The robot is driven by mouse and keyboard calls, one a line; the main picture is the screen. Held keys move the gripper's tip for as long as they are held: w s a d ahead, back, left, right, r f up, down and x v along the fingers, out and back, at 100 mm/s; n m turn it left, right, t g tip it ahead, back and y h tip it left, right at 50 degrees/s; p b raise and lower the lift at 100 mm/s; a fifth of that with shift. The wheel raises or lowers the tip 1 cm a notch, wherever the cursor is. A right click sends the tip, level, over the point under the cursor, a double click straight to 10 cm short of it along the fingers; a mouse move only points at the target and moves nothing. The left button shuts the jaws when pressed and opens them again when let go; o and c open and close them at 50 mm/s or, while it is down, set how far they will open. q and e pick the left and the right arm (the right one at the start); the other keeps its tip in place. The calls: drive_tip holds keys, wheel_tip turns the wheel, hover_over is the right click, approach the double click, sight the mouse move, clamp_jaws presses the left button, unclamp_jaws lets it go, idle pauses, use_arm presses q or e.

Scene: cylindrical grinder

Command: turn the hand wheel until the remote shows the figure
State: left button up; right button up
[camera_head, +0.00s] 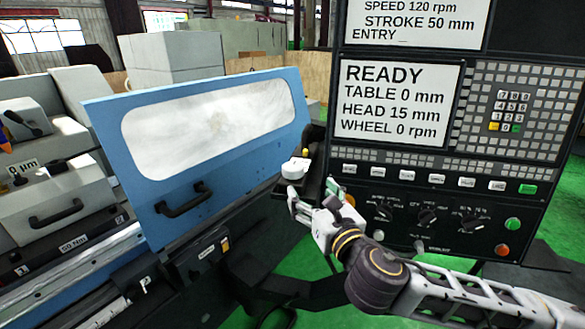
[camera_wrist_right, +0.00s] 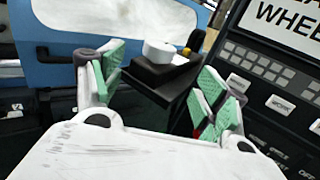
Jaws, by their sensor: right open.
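A pale round hand wheel or knob (camera_head: 295,168) sits on a small black box beside the control panel. It also shows in the right wrist view (camera_wrist_right: 158,51), on top of the black box (camera_wrist_right: 160,72). I cannot tell for sure which unit is the remote, and I see no readable figure on this box. My right gripper (camera_head: 312,191) is open in front of the box. In the wrist view its green-padded fingers (camera_wrist_right: 155,88) stand apart on either side of the box, with nothing held between them. My left gripper is not in view.
The control panel (camera_head: 455,175) stands at right; its screen (camera_head: 398,103) reads READY, TABLE 0 mm, HEAD 15 mm, WHEEL 0 rpm. A blue machine door (camera_head: 110,130) with a window and black handle (camera_head: 183,200) is at left.

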sight(294, 165)
drive_tip(key=shift+p+x, duration=1.2)
drive_tip(key=shift+x, duration=5.55)
drive_tip(key=c, duration=1.1)
drive_tip(key=shift+o, duration=0.2)
drive_tip(key=shift+m+h+p, duration=0.35)
drive_tip(key=shift+m+h, duration=0.15)
drive_tip(key=shift+h, duration=0.3)
drive_tip(key=shift+m+t+h+p, duration=0.5)
drive_tip(key=shift+m+h+p, duration=0.35)
drive_tip(key=shift+m+h, duration=0.9)
drive_tip(key=shift+m+h+p, duration=0.55)
drive_tip(key=shift+m+h, duration=0.6)
drive_tip(key=shift+h, duration=1.4)
drive_tip(key=shift+d+m+g+h, duration=0.1)
drive_tip(key=shift+m+g+h, duration=0.6)
drive_tip(key=shift+h, duration=0.55)
drive_tip(key=shift+d+m+g+h, duration=0.1)
drive_tip(key=shift+m+g+h, duration=0.4)
drive_tip(key=shift+m+h, duration=0.6)
drive_tip(key=shift+m+g+h, duration=2)
drive_tip(key=shift+g+h, duration=0.3)
drive_tip(key=shift+h, duration=0.45)
